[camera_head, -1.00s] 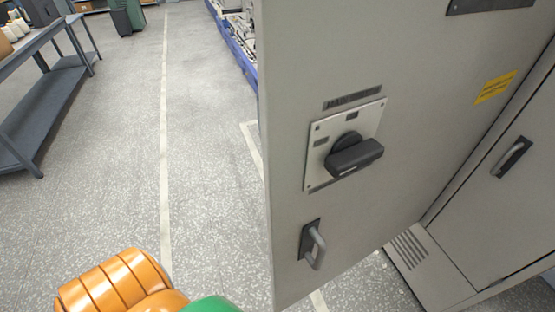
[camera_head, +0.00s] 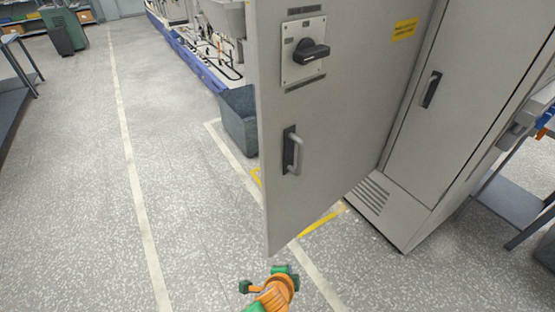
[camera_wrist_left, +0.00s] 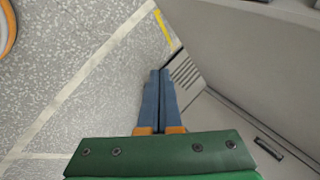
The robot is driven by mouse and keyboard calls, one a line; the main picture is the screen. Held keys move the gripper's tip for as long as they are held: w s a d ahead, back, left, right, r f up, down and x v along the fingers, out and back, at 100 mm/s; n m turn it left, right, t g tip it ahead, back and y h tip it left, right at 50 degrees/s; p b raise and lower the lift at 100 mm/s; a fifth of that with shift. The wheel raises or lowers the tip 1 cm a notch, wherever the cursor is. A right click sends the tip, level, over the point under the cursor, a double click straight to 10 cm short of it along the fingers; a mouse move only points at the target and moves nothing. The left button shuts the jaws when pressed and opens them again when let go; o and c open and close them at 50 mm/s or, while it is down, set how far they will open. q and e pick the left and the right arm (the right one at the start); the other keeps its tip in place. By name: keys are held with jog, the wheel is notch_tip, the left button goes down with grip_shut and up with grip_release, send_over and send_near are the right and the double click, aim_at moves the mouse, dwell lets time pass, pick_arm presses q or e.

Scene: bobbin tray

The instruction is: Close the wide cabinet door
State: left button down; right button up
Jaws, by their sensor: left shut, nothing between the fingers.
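The wide cabinet door (camera_head: 340,125) stands open in the head view, swung out from the grey cabinet (camera_head: 455,90). It carries a dark rotary switch (camera_head: 312,52) and a grey pull handle (camera_head: 295,152). In the left wrist view the door (camera_wrist_left: 235,40) fills the upper right. My left gripper (camera_wrist_left: 159,75) has its two blue-grey fingers together and empty, apart from the door and above the floor. In the head view my left arm's orange and green parts show at the bottom, below the door's lower corner. My right gripper is not in view.
A dark bin (camera_head: 238,122) stands on the floor behind the door's free edge. A machine with a blue base (camera_head: 185,50) is farther back. A bench (camera_head: 515,195) stands at right. Open speckled floor (camera_head: 75,200) lies to the left.

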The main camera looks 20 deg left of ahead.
aim_at(281, 134)
pick_arm(q)
jog(key=w+d+r+m+t+b, duration=0.2)
jog(key=w+r+t+b, duration=0.15)
jog(key=w+r, duration=0.45)
jog(key=s+a+r+t+y+b, duration=0.1)
jog(key=s+r+t+y+b, duration=0.15)
jog(key=r, duration=1.05)
jog(key=s+a+r+t+y+b, duration=0.2)
jog(key=s+r+t, duration=0.2)
jog(key=r, duration=0.8)
jog(key=shift+n, duration=0.3)
jog(key=p+x, duration=0.1)
jog(key=x, duration=0.3)
jog(key=a+p+x, duration=0.1)
jog(key=x, duration=0.3)
jog(key=a+x, duration=0.1)
jog(key=x, duration=0.3)
jog(key=shift+s+a+p, duration=0.15)
jog(key=shift+s+p, duration=0.1)
jog(key=shift+p, duration=0.15)
jog(key=shift+w+a+f, duration=0.15)
jog(key=shift+w+a, duration=0.05)
jog(key=shift+a, duration=0.15)
